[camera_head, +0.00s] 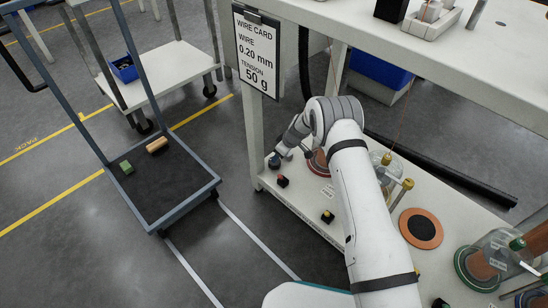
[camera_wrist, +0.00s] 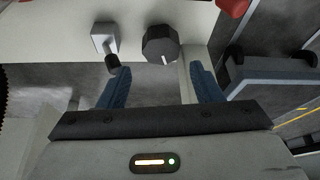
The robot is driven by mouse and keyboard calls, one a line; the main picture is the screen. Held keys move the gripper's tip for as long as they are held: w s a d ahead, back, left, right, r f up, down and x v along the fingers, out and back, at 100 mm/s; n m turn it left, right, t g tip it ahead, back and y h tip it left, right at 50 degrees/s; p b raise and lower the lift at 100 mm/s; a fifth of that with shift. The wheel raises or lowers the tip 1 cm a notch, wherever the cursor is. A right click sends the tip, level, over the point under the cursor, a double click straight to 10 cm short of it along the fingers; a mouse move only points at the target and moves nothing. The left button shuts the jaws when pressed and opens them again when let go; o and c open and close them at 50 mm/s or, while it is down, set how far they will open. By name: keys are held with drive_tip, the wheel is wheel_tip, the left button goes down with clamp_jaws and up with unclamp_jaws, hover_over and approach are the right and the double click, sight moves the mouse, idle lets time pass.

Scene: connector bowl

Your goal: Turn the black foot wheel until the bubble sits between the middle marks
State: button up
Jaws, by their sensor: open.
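In the wrist view a black faceted knob (camera_wrist: 160,42) with a white line on its side, which looks like the foot wheel, is at the edge of a pale surface. My gripper (camera_wrist: 160,80) is open, its two blue fingers spread wide below the knob in the picture. The knob lies between the fingers' lines, just past their tips, with no contact visible. In the head view my gripper (camera_head: 275,161) is at the left end of the lower shelf, and my arm hides much around it. I cannot make out the bubble or its marks in either view.
Beside the knob is a small metal bracket with a dark tip (camera_wrist: 108,45). A red part (camera_wrist: 232,7) shows at the top right. On the lower shelf are small red-black (camera_head: 282,181) and yellow-black (camera_head: 327,216) parts. A cart (camera_head: 160,180) stands on the left.

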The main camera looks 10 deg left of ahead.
drive_tip(key=b+x, duration=0.2)
drive_tip(key=x, duration=0.4)
drive_tip(key=shift+s, duration=0.1)
drive_tip(key=shift+a+f+b, duration=0.3)
drive_tip(key=shift+a+f, duration=0.05)
drive_tip(key=shift+f, duration=0.2)
drive_tip(key=shift+c, duration=0.2)
drive_tip(key=c, duration=0.7)
drive_tip(key=shift+o, duration=0.2)
drive_tip(key=shift+m, duration=0.7)
drive_tip(key=o, duration=0.7)
drive_tip(key=shift+t, duration=0.3)
